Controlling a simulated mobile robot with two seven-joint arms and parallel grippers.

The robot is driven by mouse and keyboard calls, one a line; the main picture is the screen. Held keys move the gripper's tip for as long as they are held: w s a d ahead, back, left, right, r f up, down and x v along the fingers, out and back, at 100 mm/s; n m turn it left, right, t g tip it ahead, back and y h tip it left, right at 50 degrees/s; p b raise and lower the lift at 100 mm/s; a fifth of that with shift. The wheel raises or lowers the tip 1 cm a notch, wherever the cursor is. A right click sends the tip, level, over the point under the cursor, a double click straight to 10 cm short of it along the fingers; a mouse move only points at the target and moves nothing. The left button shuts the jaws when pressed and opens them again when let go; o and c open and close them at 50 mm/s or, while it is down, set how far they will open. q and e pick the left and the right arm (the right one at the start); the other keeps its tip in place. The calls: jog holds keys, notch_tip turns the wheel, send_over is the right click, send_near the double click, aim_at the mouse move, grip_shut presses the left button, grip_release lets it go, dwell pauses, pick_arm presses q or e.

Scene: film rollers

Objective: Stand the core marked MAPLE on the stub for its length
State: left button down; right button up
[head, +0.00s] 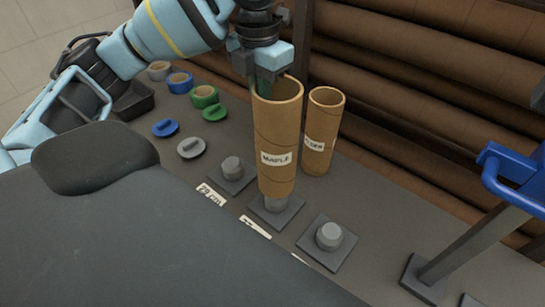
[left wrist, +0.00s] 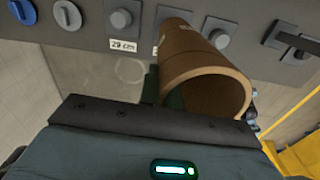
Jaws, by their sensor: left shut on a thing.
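The brown cardboard core marked MAPLE (head: 277,135) is upright over the middle stub (head: 275,204) in the head view. The lower part of that stub shows beneath the core; its top is hidden, so I cannot tell whether the core is around it. My left gripper (head: 266,84) is shut on the core's upper rim. The core (left wrist: 205,72) also shows in the left wrist view, open end toward the camera. A left stub (head: 232,169) with a 29 cm label (head: 210,195) and a right stub (head: 328,236) are bare. My right gripper is not in view.
A second, shorter core (head: 321,130) stands close behind, its label partly hidden. Green, blue and grey rings and plugs (head: 204,97) lie at left. A blue-handled post (head: 470,235) stands at right. Brown rolls (head: 420,110) line the back.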

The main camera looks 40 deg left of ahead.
pick_arm(q)
notch_tip(320, 180, down, 4)
jog(key=shift+w+f, duration=0.1)
jog(key=shift+f, duration=0.05)
notch_tip(320, 180, down, 5)
jog(key=shift+r+b, duration=0.1)
jog(key=shift+b, duration=0.3)
jog(key=c, duration=1.6)
grip_release()
jog(key=shift+f, duration=0.2)
jog(key=shift+r, duration=0.15)
